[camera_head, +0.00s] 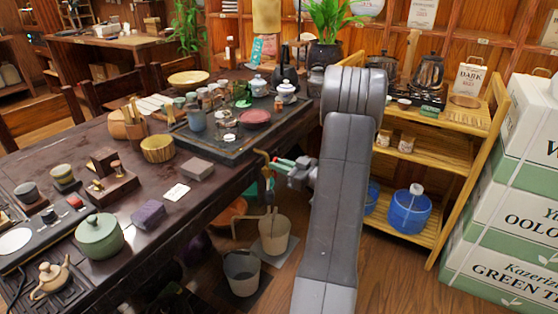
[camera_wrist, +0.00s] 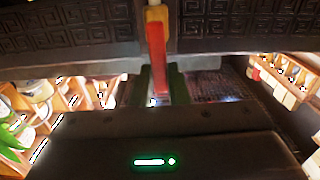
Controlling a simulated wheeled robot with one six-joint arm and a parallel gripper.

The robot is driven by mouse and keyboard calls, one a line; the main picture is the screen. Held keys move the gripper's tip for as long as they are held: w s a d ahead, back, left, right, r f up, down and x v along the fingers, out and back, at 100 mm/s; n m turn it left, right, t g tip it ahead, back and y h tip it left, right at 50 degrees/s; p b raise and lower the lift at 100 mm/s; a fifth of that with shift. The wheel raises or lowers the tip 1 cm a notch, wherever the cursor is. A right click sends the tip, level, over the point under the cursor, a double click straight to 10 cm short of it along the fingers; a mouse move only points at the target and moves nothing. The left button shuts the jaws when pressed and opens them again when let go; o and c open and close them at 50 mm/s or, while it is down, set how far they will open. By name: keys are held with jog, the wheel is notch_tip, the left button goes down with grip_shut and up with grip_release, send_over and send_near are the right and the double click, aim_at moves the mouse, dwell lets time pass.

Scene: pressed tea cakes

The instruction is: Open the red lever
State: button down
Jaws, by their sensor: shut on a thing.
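The red lever (camera_wrist: 157,62) shows in the wrist view, hanging down from a pale brass-coloured fitting (camera_wrist: 156,15) at a dark carved table edge. My gripper (camera_wrist: 160,82) has its two dark green fingers on either side of the lever's lower part, shut on it. In the head view my gripper (camera_head: 281,162) is at the side edge of the dark tea table (camera_head: 225,190), beside a curved brownish tap-like piece (camera_head: 263,157). The lever itself cannot be made out in the head view. My arm hides part of the area right of the gripper.
Two buckets, one beige (camera_head: 273,240) and one grey (camera_head: 241,274), stand on the floor below the table edge. A wooden shelf (camera_head: 450,160) with a blue water jug (camera_head: 408,212) and stacked tea boxes (camera_head: 510,210) stand to the right. Teaware crowds the tabletop.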

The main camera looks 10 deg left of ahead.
jog(key=shift+w+m, duration=0.1)
jog(key=shift+m, duration=0.2)
jog(key=c, duration=1.4)
grip_release()
jog(key=shift+d, duration=0.1)
jog(key=p+v, duration=0.2)
jog(key=v, duration=1.1)
jog(key=shift+d, duration=0.35)
jog(key=shift+a, duration=0.1)
jog(key=b+x, duration=0.1)
jog(key=x, duration=1.2)
jog(key=shift+a+b, duration=0.35)
